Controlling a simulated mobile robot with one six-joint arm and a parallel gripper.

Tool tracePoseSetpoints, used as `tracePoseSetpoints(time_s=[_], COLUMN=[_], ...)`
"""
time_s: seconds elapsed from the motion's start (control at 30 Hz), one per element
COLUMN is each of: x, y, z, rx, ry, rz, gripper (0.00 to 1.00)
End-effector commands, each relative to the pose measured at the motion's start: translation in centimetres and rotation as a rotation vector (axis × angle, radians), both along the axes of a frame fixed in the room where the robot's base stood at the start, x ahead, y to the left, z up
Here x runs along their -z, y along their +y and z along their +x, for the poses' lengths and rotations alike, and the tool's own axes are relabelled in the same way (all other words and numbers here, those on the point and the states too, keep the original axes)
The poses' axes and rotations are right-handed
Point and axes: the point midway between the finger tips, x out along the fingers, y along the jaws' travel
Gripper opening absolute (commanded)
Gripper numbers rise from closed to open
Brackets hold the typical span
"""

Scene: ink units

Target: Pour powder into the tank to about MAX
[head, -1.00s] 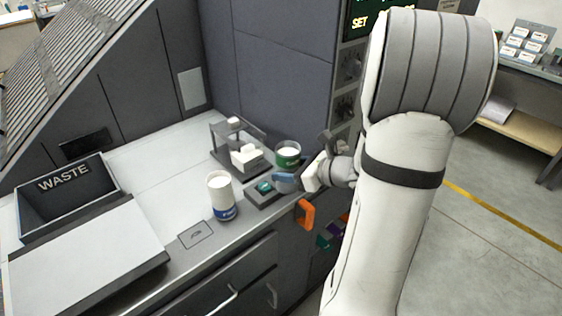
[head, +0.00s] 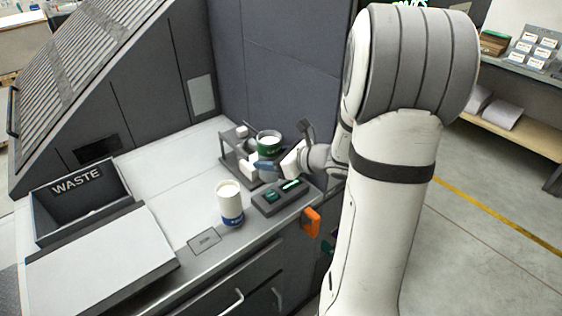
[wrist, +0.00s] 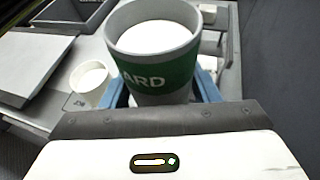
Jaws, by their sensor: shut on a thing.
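My gripper (head: 268,168) is shut on a cup with a green band (head: 268,146), above the bench by a small rack. The cup is upright or nearly so and holds white powder close to its rim. In the wrist view the green cup (wrist: 152,75) sits between blue fingers, with "ARD" readable on its band. A white container with a blue band (head: 230,203) stands on the bench, left of and nearer than the gripper; in the wrist view this container (wrist: 88,84) shows white inside. No MAX mark is readable, and I cannot tell which vessel is the tank.
A dark device with green lights (head: 280,197) sits right of the white container. The rack (head: 228,158) holds white blocks. The WASTE bin (head: 50,212) is at the left. An orange handle (head: 311,222) is at the bench front. The back-left bench is clear.

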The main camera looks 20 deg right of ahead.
Motion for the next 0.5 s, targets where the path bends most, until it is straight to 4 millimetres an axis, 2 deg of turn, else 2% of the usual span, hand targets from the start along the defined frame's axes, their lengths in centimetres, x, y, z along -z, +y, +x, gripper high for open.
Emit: tracePoseSetpoints(time_s=[0.3, 0.5], x=[-1.9, -2.1], y=[2.4, 4.0], z=[2.6, 4.4], rx=[-0.002, -0.003], ry=[0.0, 0.0], rz=[0.0, 0.0], gripper=[0.3, 0.3])
